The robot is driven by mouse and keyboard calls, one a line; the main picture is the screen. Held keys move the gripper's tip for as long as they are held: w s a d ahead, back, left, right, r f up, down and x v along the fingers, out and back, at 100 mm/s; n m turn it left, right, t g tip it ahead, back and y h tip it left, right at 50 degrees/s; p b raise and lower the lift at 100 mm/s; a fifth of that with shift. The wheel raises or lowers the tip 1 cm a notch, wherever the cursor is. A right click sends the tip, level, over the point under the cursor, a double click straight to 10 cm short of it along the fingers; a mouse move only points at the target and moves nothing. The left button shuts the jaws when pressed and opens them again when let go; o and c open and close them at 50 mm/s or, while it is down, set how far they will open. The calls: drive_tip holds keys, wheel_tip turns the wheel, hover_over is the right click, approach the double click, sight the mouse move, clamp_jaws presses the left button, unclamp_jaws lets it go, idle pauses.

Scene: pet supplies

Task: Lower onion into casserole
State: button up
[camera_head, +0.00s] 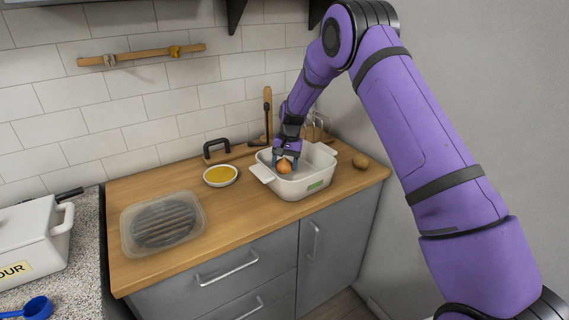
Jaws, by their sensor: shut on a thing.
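A brown-orange onion (284,166) is between the fingers of my gripper (284,160), which is shut on it. The white casserole (290,187), a rectangular dish with a handle on its left end and a green label on its front, stands on the wooden worktop. The onion appears over the casserole's opening, near its left part. I cannot tell whether it touches the bottom. My gripper reaches down from above and hides part of the casserole's back rim.
A small bowl of yellow stuff (220,176) stands left of the casserole. A clear ribbed container (163,223) is at left. A white flour box (30,240) stands on the speckled counter. Worktop (225,215) in front is clear.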

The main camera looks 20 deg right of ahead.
drive_tip(key=shift+f, duration=2.45)
idle(1.5)
drive_tip(key=o, duration=1.1)
drive_tip(key=shift+c, duration=0.2)
drive_tip(key=r, duration=0.3)
drive_tip(key=d+r, duration=0.1)
drive_tip(key=r, duration=0.6)
drive_tip(key=shift+w+d+r, duration=0.2)
drive_tip(key=shift+d+r, duration=0.15)
drive_tip(key=shift+d, duration=0.05)
drive_tip(key=s+d+r+n+t, duration=0.2)
drive_tip(key=s+d+r+t, duration=0.1)
drive_tip(key=s+r, duration=2.1)
drive_tip(key=s+d+r+n+t+h, duration=0.1)
drive_tip(key=s, duration=1.1)
drive_tip(key=s+d+r+n+t+h, duration=0.1)
drive_tip(key=s+r, duration=0.1)
drive_tip(key=s, duration=1.1)
drive_tip(key=shift+s+d+t, duration=0.3)
drive_tip(key=shift+d, duration=0.1)
